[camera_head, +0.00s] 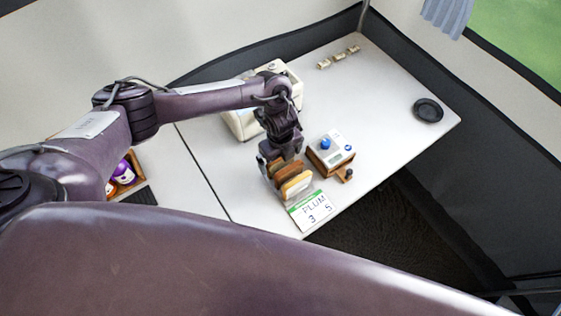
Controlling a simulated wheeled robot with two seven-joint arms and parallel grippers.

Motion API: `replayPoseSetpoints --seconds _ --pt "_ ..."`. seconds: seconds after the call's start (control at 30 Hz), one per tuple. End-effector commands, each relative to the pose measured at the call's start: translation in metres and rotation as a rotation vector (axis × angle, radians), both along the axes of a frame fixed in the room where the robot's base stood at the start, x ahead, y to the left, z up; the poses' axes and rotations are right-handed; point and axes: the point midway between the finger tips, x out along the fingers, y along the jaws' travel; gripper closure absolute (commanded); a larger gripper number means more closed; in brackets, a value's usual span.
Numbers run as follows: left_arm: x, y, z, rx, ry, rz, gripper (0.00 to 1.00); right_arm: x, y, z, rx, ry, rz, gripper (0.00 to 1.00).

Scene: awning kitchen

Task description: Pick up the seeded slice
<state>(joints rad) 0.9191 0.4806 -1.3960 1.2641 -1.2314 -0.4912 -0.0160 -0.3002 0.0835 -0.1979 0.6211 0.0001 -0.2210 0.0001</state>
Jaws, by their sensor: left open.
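Several bread slices stand on edge in a row near the front of the white table. A brown slice (286,169) is at the back of the row, partly under my gripper, and a paler, yellowish slice (297,185) is at the front. Seeds are too small to make out, so I cannot tell which slice is the seeded one. My left gripper (272,163) is open, pointing down right at the back of the row. The arm and gripper hide part of the slices, and I cannot tell whether the fingers touch them. My right gripper is not in view.
A cream appliance (240,124) stands behind my left arm. A small device with a blue knob (326,144) sits close right of the slices. A "PLUM 3 5" card (312,209) lies in front. A black dish (428,110) is far right; the table between is clear.

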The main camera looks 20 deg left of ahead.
Motion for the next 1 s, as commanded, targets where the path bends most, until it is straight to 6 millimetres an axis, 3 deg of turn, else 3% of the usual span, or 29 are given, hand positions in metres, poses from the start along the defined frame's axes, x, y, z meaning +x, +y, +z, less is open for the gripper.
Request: replayPoseSetpoints --seconds 0.13,0.37,0.77,1.0 --pt "0.000 0.000 0.000 -0.001 0.001 -0.001 0.00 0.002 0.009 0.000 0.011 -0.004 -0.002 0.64" --pt "0.000 0.000 0.000 0.000 0.000 0.000 0.29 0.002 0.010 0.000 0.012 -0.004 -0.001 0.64" --pt "0.000 -0.001 0.005 -0.002 -0.001 -0.001 0.30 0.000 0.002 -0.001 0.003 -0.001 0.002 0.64" --pt "0.002 -0.001 0.035 -0.002 -0.005 -0.002 0.30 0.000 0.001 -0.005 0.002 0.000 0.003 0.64"
